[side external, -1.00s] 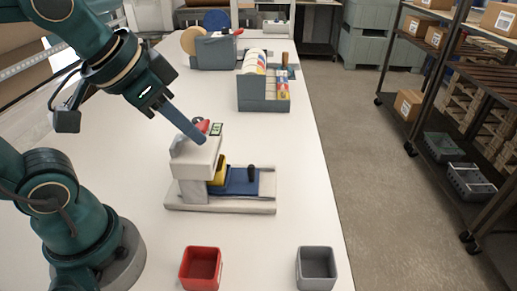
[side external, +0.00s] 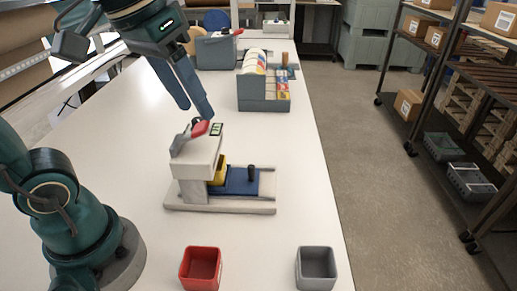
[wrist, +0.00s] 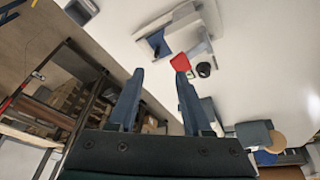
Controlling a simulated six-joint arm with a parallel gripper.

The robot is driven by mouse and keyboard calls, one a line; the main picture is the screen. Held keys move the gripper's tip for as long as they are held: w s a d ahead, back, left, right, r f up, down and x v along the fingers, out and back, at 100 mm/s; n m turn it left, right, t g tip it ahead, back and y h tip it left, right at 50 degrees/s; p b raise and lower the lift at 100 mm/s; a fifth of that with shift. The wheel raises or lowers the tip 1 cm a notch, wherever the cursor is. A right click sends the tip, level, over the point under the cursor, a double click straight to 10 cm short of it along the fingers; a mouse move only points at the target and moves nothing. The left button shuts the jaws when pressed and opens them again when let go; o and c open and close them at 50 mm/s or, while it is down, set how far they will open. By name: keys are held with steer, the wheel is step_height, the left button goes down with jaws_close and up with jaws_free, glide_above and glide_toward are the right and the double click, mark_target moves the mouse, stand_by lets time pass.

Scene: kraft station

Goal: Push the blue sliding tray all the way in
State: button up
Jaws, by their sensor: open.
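The blue sliding tray (side external: 241,183) lies on the pale base (side external: 225,208) of a small press-like station, sticking out to the right of its upright. A dark knob (side external: 251,172) stands on the tray, and a yellow part (side external: 220,173) sits at its left, under the pale head (side external: 196,158). A red-ended lever (side external: 200,129) is on top of the head. My gripper (side external: 197,112) is open and empty, above and behind the head, apart from the tray. The wrist view shows both fingers (wrist: 160,72) spread, with the station and blue tray (wrist: 157,41) beyond them.
A red bin (side external: 200,270) and a grey bin (side external: 316,268) stand at the front. A grey rack with rolls (side external: 264,95) and a grey holder (side external: 215,53) stand farther back. The table right of the station is narrow, ending at its edge.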

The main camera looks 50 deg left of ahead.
mark_target(251, 166)
steer(key=shift+w+f+n+g, duration=1.55)
steer(key=shift+w+n+g, duration=0.5)
steer(key=shift+w, duration=3.4)
step_height(251, 166, down, 16)
steer(key=shift+f, duration=0.15)
jaws_close()
